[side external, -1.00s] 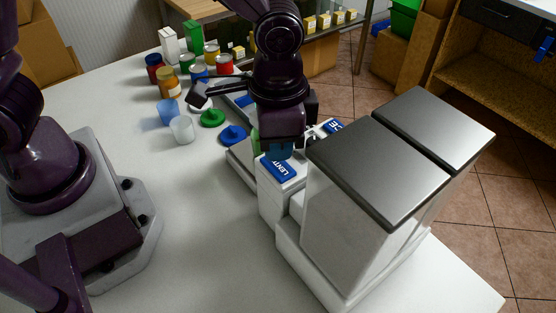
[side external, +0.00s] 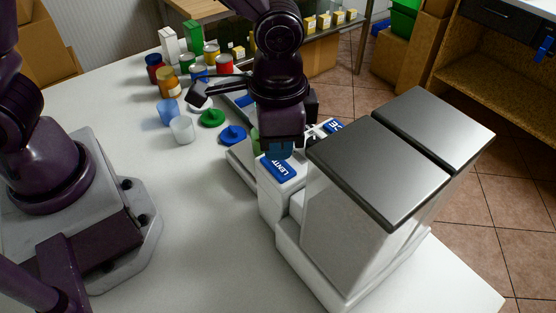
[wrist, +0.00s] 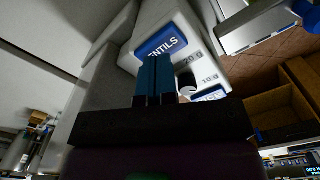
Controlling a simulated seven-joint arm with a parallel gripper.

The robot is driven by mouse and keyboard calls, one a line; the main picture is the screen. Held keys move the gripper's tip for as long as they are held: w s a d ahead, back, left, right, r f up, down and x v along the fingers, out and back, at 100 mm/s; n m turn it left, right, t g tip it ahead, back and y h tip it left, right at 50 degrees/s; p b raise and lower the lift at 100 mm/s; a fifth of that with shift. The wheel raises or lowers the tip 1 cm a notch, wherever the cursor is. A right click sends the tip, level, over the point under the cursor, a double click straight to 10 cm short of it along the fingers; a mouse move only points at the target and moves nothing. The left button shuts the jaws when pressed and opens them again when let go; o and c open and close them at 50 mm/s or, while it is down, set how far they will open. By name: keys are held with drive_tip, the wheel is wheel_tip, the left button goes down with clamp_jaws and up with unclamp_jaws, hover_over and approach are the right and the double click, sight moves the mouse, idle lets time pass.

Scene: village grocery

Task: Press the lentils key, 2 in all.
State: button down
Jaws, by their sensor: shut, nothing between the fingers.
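The blue lentils plate, lettered in white, lies on a white dispenser housing in the side view (side external: 279,168). The end of its lettering also shows in the wrist view (wrist: 160,40). My gripper (side external: 279,153) points down just behind the plate in the side view. In the wrist view its teal fingers (wrist: 154,60) are together, with nothing between them, and overlap the plate's lower edge. I cannot tell whether the fingertips touch the housing. Beside them is a dark round knob (wrist: 187,82) near "20 G" and "10 G" markings.
Grey-lidded dispenser bins (side external: 385,165) stand close on the right. Blue and green lids (side external: 212,118), cups (side external: 182,129) and jars stand to the left. The front of the white table is clear.

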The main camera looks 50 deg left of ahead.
sight(277, 165)
drive_tip(key=shift+r, duration=2.5)
drive_tip(key=s+a+r+n+t, duration=0.2)
drive_tip(key=s+a+r, duration=0.3)
drive_tip(key=a, duration=0.3)
drive_tip(key=s+a+r+n+t, duration=0.3)
drive_tip(key=s+a+r+n, duration=0.1)
drive_tip(key=a, duration=0.5)
drive_tip(key=shift+s+a+r+t, duration=0.3)
drive_tip(key=shift+s+r, duration=0.15)
drive_tip(key=shift+r, duration=0.5)
